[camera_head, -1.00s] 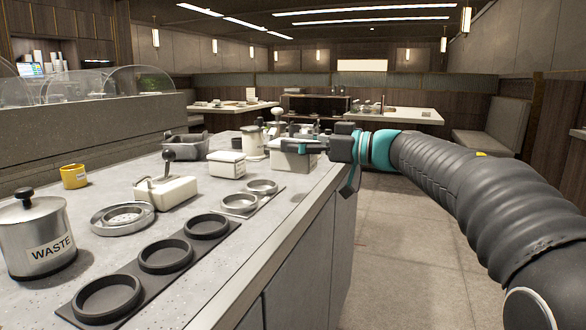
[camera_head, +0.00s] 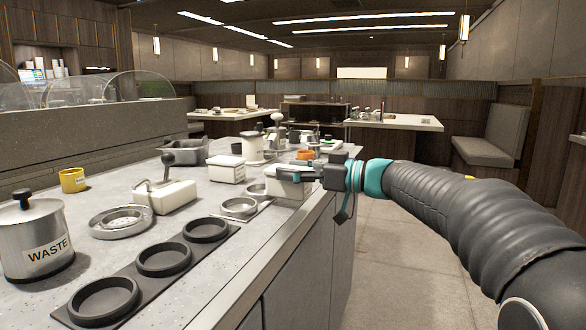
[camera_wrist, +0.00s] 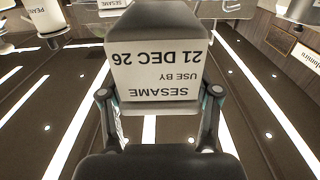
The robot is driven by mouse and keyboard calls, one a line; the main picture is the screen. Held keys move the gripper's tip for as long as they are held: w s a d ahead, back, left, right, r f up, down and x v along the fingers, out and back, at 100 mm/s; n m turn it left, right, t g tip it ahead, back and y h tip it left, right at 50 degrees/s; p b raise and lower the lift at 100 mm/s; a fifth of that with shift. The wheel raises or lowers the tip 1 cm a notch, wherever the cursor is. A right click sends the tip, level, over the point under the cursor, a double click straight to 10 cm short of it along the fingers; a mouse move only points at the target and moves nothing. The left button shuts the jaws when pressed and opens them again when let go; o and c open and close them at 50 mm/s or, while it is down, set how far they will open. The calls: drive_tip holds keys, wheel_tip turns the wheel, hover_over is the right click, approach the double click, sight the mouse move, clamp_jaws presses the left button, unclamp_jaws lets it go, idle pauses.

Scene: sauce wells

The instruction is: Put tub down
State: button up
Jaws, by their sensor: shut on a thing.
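The sesame tub (camera_head: 288,186) is a white box at the right front edge of the counter, just beyond the small pad of light rings (camera_head: 239,208). In the wrist view the tub (camera_wrist: 158,65) fills the middle, its label reading SESAME, USE BY 21 DEC 26 upside down. My gripper (camera_head: 312,172) reaches in from the right and is shut on the tub, with a finger on each side of it in the wrist view. I cannot tell whether the tub's base touches the counter.
A dark pad with three wells (camera_head: 164,259) lies along the front edge. A waste pot (camera_head: 35,240), a yellow cup (camera_head: 73,181), a white lever box (camera_head: 168,193) and a lidded white tub (camera_head: 227,168) stand left. An orange ring (camera_head: 305,154) lies behind the held tub.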

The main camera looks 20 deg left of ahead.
drive_tip(key=o, duration=1.4)
drive_tip(key=shift+f, duration=0.1)
drive_tip(key=shift+o, duration=0.2)
drive_tip(key=shift+r, duration=0.4)
drive_tip(key=s+d, duration=0.1)
drive_tip(key=d, duration=1.1)
